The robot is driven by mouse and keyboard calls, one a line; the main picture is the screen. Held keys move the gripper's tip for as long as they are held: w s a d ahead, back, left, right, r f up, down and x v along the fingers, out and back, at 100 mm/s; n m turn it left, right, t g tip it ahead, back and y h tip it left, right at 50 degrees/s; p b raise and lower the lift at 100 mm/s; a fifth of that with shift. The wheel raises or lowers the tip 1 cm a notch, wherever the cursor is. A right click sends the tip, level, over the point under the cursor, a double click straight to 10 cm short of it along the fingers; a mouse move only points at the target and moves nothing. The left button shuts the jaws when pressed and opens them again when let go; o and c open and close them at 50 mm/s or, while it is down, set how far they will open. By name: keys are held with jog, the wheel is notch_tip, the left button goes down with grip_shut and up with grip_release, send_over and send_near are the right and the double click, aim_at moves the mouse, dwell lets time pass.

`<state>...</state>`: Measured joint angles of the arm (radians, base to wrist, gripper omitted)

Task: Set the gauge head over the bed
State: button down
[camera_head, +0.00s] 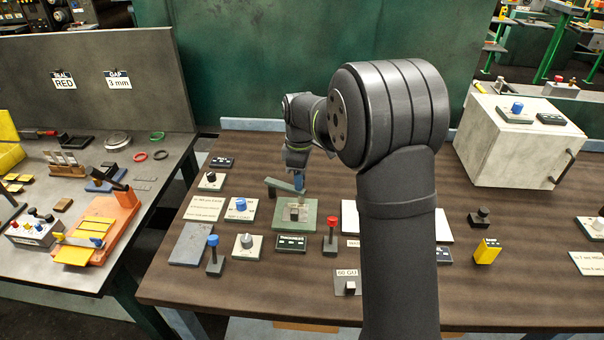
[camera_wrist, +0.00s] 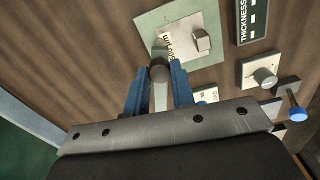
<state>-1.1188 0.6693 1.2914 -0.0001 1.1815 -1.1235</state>
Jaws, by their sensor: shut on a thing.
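The gauge head appears to be the grey-green bar (camera_head: 281,187) at the back edge of a green square plate in the head view. The plate (camera_head: 309,222), which looks like the bed, carries a small grey block (camera_head: 297,213). My gripper (camera_head: 299,181) points down at the right part of the bar. In the wrist view my blue fingers (camera_wrist: 158,76) are shut on a grey round-ended piece of the gauge head (camera_wrist: 160,97). The plate (camera_wrist: 153,22), its block (camera_wrist: 202,40) and a partly covered white label lie just beyond the fingertips. The bar is not over the block.
A THICKNESS display (camera_head: 291,243) and a red-topped lever (camera_head: 330,238) stand in front of the plate. A blue knob panel (camera_head: 240,208) and a grey knob panel (camera_head: 246,246) are at the left. White panels (camera_head: 349,217) at the right are partly hidden by my arm.

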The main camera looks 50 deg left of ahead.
jog(key=shift+s+d+r+m, duration=0.1)
jog(key=shift+s+d+m, duration=0.1)
jog(key=shift+s+m, duration=0.55)
jog(key=shift+s+d+m, duration=0.15)
jog(key=shift+s+m, duration=0.35)
jog(key=shift+m, duration=0.35)
jog(key=c, duration=1.2)
grip_release()
jog(key=shift+s, duration=0.1)
notch_tip(320, 180, up, 17)
jog(key=shift+r, duration=0.2)
jog(key=shift+f, duration=0.1)
notch_tip(320, 180, down, 17)
jog(key=shift+f, duration=0.2)
